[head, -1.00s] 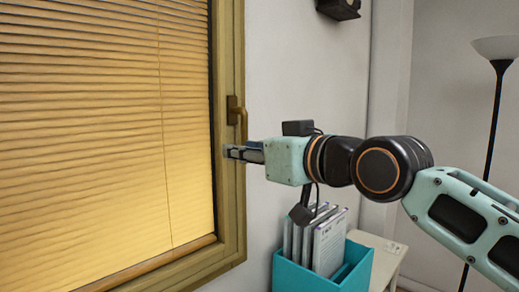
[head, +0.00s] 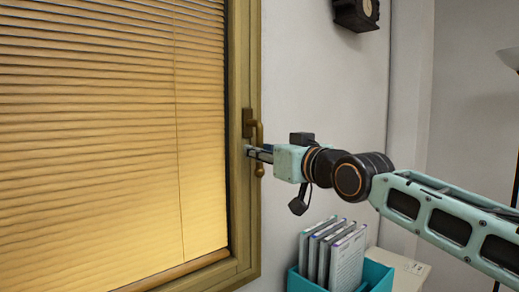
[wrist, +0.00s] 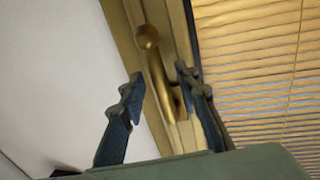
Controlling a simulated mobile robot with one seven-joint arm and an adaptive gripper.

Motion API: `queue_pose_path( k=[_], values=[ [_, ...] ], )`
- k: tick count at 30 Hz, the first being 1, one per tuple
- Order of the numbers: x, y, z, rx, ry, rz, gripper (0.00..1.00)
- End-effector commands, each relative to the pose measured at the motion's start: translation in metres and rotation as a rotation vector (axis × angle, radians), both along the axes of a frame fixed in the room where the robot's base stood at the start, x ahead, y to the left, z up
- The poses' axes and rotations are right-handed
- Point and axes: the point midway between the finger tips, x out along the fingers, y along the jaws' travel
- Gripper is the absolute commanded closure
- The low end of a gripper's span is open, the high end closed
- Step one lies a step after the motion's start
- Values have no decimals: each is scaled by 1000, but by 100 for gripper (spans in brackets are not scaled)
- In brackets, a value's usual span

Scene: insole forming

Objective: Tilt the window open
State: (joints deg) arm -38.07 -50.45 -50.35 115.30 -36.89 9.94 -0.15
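The window (head: 244,215) fills the left of the head view, with a wooden frame and closed yellow blinds. Its brass handle (head: 260,135) points down from a plate on the right side of the frame. The handle's rounded end shows below my gripper (head: 252,151). In the wrist view the handle (wrist: 150,48) lies between the two dark fingers of my gripper (wrist: 159,80), which are spread apart with visible gaps on both sides. The window looks closed. Whether the fingers touch the handle in depth is not clear.
A teal file box (head: 303,282) with several upright folders stands below my arm, beside a pale cabinet (head: 405,268). A dark wall-mounted object (head: 357,14) hangs above. A floor lamp (head: 511,58) stands at the far right. The wall by the handle is bare.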

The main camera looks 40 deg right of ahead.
Motion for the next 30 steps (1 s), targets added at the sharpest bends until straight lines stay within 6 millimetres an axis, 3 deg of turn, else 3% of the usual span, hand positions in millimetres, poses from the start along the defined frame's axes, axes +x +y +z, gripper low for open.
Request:
queue_pose_path(
  k=[11,20,30],
  values=[
    [9,-1,0,0,0,0,70],
    [9,-1,0,-1,0,0,100],
    [8,-1,0,0,0,0,100]
  ],
)
